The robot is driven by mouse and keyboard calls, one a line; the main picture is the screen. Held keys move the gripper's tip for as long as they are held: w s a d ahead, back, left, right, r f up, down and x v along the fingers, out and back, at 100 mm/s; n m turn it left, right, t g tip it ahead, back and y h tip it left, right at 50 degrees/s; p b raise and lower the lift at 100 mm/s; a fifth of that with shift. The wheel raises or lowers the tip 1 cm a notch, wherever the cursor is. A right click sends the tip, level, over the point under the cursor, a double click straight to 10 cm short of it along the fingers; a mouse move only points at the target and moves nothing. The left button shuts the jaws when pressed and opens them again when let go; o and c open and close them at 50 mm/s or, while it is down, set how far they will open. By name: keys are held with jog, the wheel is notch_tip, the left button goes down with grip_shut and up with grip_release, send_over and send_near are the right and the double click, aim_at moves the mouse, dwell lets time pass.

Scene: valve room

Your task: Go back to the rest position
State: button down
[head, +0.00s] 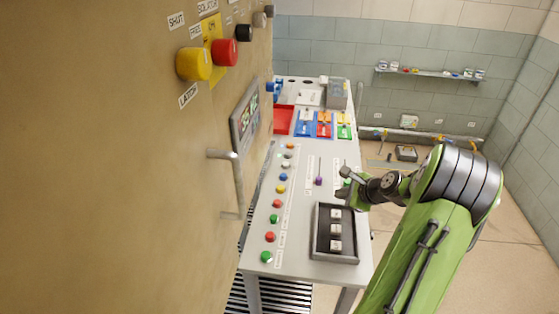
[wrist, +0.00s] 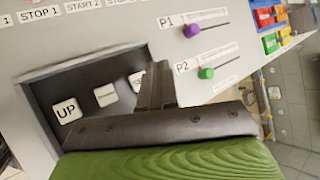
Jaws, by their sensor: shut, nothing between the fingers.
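My gripper (head: 343,182) shows in the head view at the end of my green arm, over the right part of the control table (head: 305,165). It is shut and empty. The fingers hide part of the tray. In the head view the gripper is just beyond that tray (head: 318,235). I cannot tell how high it is above the table.
A tan cabinet with a door handle (head: 238,185) and a yellow knob (head: 194,64) stands close on the left. A row of coloured buttons (head: 277,204) lines the table. Sliders P1 (wrist: 192,30) and P2 (wrist: 206,73) are near the gripper. Open floor lies at right.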

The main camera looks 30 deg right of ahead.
jog(key=s+a+r+n+g, duration=0.1)
jog(key=a+r+n+g, duration=0.1)
jog(key=a+r+n, duration=0.65)
jog(key=s+a+r+n+g, duration=0.15)
jog(key=a+n, duration=0.35)
jog(key=a, duration=0.8)
jog(key=s+a+r+n, duration=0.2)
jog(key=s+a+n, duration=0.3)
jog(key=s, duration=0.3)
jog(key=s+a+r+n, duration=0.2)
jog(key=s+a+n, duration=0.3)
jog(key=s+n, duration=0.3)
jog(key=shift+s+a+r, duration=0.25)
jog(key=shift+a+r, duration=0.05)
jog(key=shift+r, duration=0.05)
